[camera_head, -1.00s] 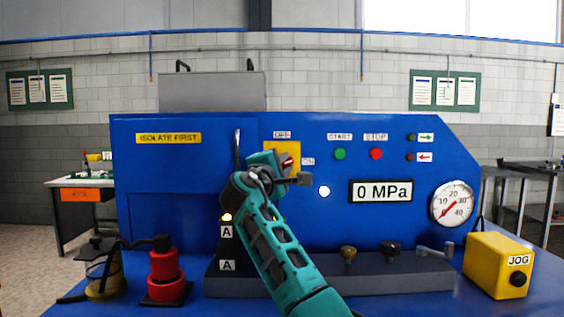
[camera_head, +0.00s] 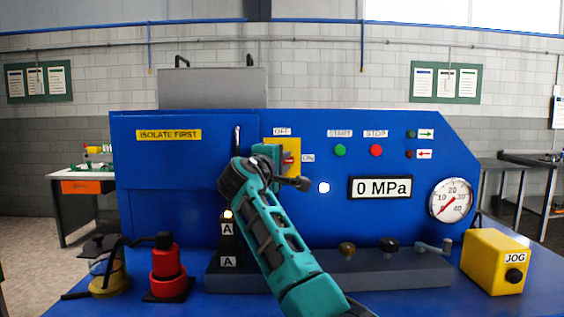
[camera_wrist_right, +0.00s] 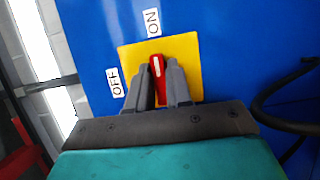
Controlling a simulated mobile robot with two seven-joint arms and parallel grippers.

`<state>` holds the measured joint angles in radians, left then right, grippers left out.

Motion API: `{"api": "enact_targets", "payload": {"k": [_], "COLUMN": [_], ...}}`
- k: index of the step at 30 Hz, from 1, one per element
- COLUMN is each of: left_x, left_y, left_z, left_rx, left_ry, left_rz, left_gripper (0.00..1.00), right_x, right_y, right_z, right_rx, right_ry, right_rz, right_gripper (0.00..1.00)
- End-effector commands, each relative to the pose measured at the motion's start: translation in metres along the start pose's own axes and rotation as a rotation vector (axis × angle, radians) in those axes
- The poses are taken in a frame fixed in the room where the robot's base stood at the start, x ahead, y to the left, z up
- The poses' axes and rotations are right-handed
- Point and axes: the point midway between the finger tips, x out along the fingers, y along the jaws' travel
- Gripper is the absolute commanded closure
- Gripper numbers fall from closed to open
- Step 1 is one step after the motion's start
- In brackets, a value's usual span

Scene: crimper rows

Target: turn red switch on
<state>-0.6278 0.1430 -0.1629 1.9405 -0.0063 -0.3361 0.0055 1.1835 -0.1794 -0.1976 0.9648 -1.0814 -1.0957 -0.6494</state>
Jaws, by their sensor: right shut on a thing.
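The red switch (camera_head: 289,160) sits on a yellow plate (camera_head: 296,145) on the blue machine front, with an OFF label above and an ON label to its right. In the right wrist view, the red handle (camera_wrist_right: 157,66) with its white line points close to the ON label (camera_wrist_right: 152,22), away from OFF (camera_wrist_right: 115,82). My right gripper (camera_wrist_right: 158,80) is shut on the handle, with a grey finger on either side. In the head view the gripper (camera_head: 284,160) partly covers the plate and switch. My left gripper is not in view.
A yellow JOG box (camera_head: 490,262) and a red cylinder (camera_head: 166,258) stand on the blue bench.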

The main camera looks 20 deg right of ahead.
Motion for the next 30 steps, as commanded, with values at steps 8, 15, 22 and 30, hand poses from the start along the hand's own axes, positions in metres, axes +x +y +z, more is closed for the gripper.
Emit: {"api": "enact_targets", "payload": {"k": [8,15,22,30], "left_x": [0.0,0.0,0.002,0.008], "left_y": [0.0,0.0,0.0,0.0], "left_z": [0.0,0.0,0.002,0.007], "left_rx": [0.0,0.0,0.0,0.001], "left_ry": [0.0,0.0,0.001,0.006], "left_rz": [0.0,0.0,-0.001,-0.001], "left_gripper": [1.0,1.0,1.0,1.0], "right_x": [0.0,0.0,-0.01,-0.06], "right_y": [0.0,0.0,-0.001,-0.003], "right_z": [0.0,0.0,-0.001,-0.001], "right_rx": [-0.001,-0.001,-0.001,0.002], "right_ry": [0.0,0.0,0.001,0.005], "right_rz": [-0.001,0.0,0.002,0.001], "right_gripper": [0.66,0.6,0.6,0.6]}}
